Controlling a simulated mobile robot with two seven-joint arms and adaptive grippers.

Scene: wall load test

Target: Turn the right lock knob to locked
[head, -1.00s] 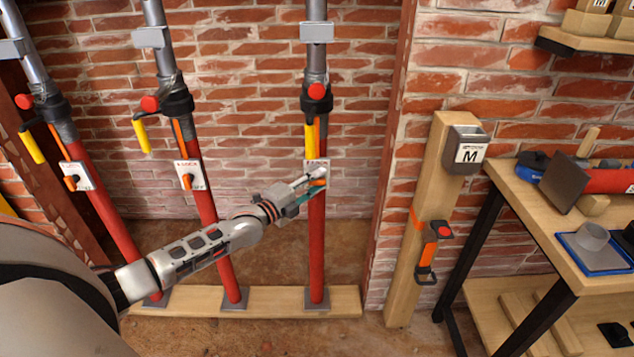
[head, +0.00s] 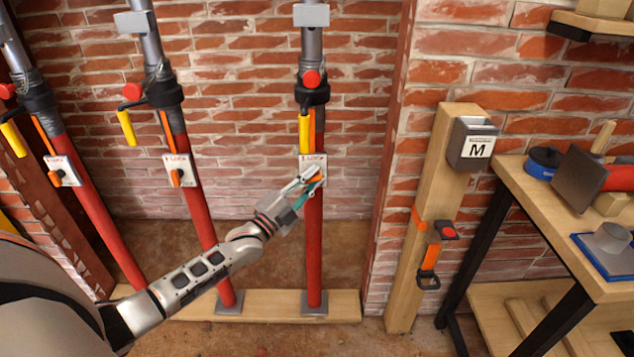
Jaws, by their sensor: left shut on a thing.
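The right red prop (head: 314,240) stands upright on a wooden sill, with a white lock plate (head: 307,160) partly hidden behind my gripper. My left gripper (head: 313,180) reaches the plate from the lower left and is shut on the orange right lock knob (head: 316,178). Only a little of the knob shows between the fingers, so its exact angle is hard to tell. The middle prop's lock plate has an orange knob (head: 176,177) standing roughly upright. The left prop's plate has an orange knob (head: 55,177). My right gripper is not in view.
Yellow crank handles hang above the plates, the right one (head: 304,134) just above my gripper. A wooden post (head: 408,275) with a grey box marked M (head: 472,144) stands to the right. A workbench (head: 540,215) with tools is farther right.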

